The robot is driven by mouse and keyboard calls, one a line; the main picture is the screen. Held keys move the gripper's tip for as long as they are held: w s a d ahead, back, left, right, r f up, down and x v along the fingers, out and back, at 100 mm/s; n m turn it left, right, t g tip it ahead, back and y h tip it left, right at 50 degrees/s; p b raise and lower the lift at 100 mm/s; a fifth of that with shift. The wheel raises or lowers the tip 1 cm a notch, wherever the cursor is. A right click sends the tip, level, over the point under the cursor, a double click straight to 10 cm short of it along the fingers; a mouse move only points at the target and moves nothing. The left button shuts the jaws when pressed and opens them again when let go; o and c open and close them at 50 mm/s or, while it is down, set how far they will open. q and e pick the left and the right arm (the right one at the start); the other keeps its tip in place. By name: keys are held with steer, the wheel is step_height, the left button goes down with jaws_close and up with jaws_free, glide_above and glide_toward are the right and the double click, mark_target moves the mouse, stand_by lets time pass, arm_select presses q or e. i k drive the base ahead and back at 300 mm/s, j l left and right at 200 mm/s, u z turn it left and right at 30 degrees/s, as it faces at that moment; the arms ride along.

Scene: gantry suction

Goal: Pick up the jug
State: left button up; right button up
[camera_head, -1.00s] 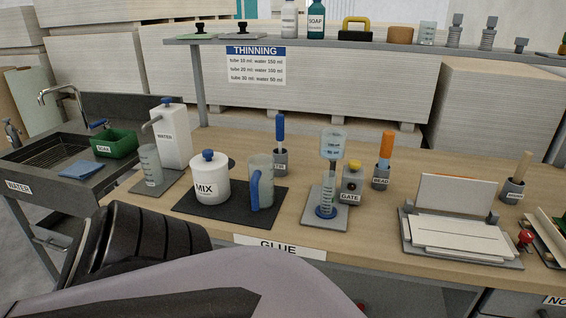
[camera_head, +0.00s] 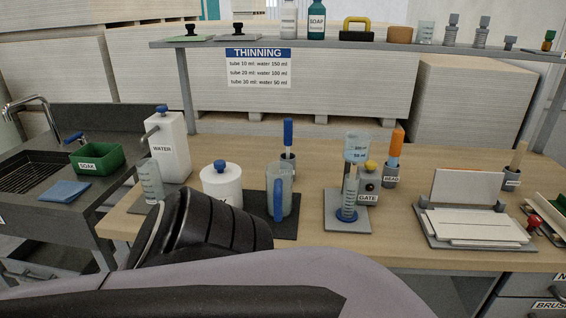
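The jug (camera_head: 287,186) is clear with a blue handle on its near side. It stands upright on a dark mat (camera_head: 288,229), just right of a white pot with a blue knob (camera_head: 221,186). A large grey and black part of my own arm crosses the foreground. It hides the lower part of the pot, including most of its label, and the left part of the mat. Neither gripper shows, so I cannot see where they are relative to the jug.
Right of the jug stand a measuring cylinder (camera_head: 350,190) on a grey plate and the GATE box (camera_head: 368,186). A WATER dispenser (camera_head: 166,148) and a graduated beaker (camera_head: 151,181) stand left. A shelf (camera_head: 380,46) spans above. A sink (camera_head: 40,172) is far left.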

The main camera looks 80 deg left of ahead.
mark_target(278, 176)
steer(key=k+j+z, duration=0.4)
steer(key=k, duration=0.25)
steer(key=k+j, duration=0.1)
steer(key=k, duration=0.25)
steer(key=k+j+z, duration=0.1)
steer(key=k, duration=0.25)
